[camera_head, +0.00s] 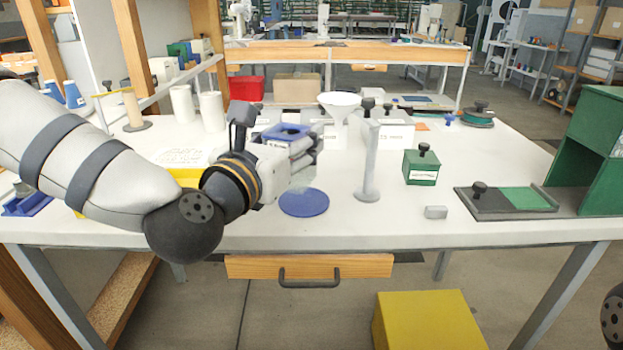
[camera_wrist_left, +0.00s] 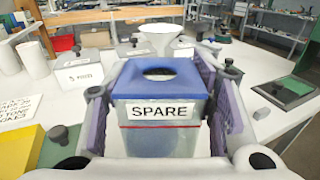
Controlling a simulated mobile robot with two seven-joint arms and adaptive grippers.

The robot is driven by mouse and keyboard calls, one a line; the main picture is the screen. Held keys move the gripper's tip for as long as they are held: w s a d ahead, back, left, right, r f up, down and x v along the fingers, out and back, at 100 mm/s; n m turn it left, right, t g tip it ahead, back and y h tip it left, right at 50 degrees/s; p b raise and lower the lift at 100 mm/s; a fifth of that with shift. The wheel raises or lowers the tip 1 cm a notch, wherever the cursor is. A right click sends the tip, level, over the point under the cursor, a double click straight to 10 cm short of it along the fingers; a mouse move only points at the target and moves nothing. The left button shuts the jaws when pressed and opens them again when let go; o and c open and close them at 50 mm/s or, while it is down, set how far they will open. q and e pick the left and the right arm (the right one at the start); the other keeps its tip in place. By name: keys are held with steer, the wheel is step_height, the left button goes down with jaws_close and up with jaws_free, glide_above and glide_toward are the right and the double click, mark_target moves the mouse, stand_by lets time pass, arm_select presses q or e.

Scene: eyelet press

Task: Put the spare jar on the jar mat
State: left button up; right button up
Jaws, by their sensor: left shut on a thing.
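The spare jar (camera_wrist_left: 164,112) is a clear, squarish jar with a blue lid that has a round hole, and its label reads SPARE. My left gripper (camera_head: 304,150) is shut on it, with one finger on each side in the left wrist view. In the head view, the jar's blue lid (camera_head: 286,131) shows above the fingers, and much of its body is hidden by the gripper. The jar mat (camera_head: 304,203) is a flat blue disc on the table, bare, just below the held jar in the picture.
A grey post on a round foot (camera_head: 368,185) stands right of the mat. A white funnel (camera_head: 339,102) and labelled white boxes stand behind. A green box (camera_head: 421,167) and small grey block (camera_head: 436,212) are farther right. The table in front of the mat is clear.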

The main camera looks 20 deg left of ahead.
arm_select(q)
steer(key=w+f, duration=0.2)
steer(key=f, duration=0.1)
steer(key=w+f+b, duration=0.1)
steer(key=w+f, duration=0.5)
steer(key=shift+w+a+f+b, duration=0.15)
steer(key=shift+a+f+b, duration=0.15)
steer(key=shift+b, duration=0.1)
steer(key=shift+r, duration=0.15)
arm_select(e)
steer(key=shift+s+f+g, duration=0.4)
steer(key=shift+s+f, duration=0.5)
steer(key=shift+f, duration=0.2)
arm_select(q)
steer(key=shift+f, duration=0.25)
steer(key=o, duration=1.1)
steer(key=shift+r, duration=0.1)
steer(key=shift+o, duration=0.2)
arm_select(e)
steer(key=shift+f, duration=0.1)
